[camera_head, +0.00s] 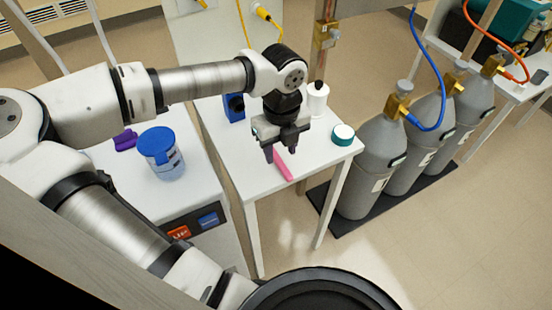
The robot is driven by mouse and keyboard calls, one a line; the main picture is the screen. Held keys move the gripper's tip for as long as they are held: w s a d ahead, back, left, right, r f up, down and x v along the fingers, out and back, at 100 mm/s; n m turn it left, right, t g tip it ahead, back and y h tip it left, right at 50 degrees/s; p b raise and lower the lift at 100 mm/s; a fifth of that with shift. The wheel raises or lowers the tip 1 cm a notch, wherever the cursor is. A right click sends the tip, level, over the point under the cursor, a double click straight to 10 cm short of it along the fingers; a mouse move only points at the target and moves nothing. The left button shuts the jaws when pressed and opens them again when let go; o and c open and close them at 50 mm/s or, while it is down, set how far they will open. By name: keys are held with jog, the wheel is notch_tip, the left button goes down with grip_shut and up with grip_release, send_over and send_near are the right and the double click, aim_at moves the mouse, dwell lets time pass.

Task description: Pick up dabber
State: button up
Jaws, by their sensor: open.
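A slim pink object (283,168) lies on the table just below and between the fingertips in the picture. Its upper end is partly hidden by the gripper. I cannot tell for certain that this pink object is the dabber. I also cannot tell how high the fingertips are above it.
A blue-lidded tub (161,153) stands left. Grey gas cylinders (371,165) stand right. The table's front part is clear.

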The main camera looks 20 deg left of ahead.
aim_at(282, 165)
jog(key=f, duration=0.2)
jog(key=f+b, duration=0.1)
jog(key=f, duration=0.1)
jog(key=shift+w+d+f, duration=0.15)
jog(key=shift+w+f, duration=0.05)
jog(key=shift+f, duration=0.2)
jog(key=shift+c, duration=0.4)
grip_shut()
